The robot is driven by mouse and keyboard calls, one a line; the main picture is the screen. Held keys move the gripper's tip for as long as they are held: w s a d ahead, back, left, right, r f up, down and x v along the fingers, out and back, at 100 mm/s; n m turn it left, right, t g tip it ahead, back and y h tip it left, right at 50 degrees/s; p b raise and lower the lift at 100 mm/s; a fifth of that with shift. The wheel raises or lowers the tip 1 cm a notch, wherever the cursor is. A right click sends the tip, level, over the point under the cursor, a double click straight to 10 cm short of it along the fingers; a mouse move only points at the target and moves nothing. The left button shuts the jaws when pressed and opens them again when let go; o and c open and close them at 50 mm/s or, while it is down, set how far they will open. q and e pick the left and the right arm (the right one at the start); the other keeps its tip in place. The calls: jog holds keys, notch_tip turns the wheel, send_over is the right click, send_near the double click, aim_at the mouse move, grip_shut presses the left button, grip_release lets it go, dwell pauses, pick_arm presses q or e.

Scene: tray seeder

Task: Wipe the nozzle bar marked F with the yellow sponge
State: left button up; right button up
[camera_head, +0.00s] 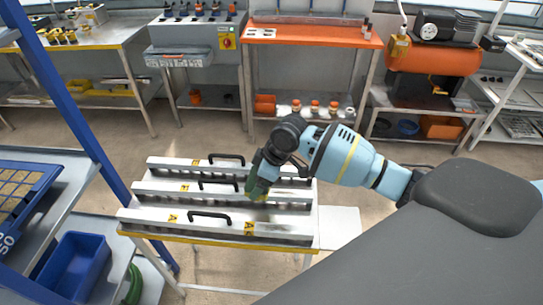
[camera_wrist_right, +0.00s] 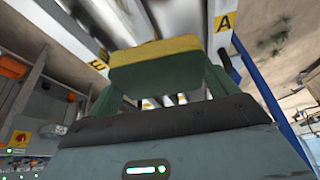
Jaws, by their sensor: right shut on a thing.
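Three pale nozzle bars with black handles lie one behind another on a low stand in the head view: back bar (camera_head: 170,162), middle bar (camera_head: 155,187) and front bar (camera_head: 145,215). My right gripper (camera_head: 255,188) is shut on the yellow sponge (camera_wrist_right: 155,48), above the right part of the middle bar. The sponge's other side looks dark green. Contact with a bar cannot be told.
Workbenches and an orange compressor (camera_head: 430,62) stand at the back. Open floor lies between them and the stand.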

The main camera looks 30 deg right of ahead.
jog(key=r, duration=0.1)
jog(key=r+p, duration=0.1)
jog(key=w+d+r+n, duration=0.1)
jog(key=shift+w+d+p, duration=0.1)
jog(key=shift+d+p, duration=0.15)
jog(key=shift+p, duration=0.2)
pick_arm(q)
jog(key=shift+t, duration=0.4)
jog(key=w+r, duration=0.1)
jog(key=r, duration=0.1)
jog(key=w+r, duration=0.1)
jog(key=shift+w+r, duration=0.35)
jog(key=shift+r, duration=0.05)
pick_arm(e)
jog(key=shift+f, duration=0.1)
pick_arm(q)
jog(key=shift+s+f, duration=0.15)
pick_arm(e)
jog(key=shift+f+g, duration=0.2)
jog(key=shift+g, duration=0.1)
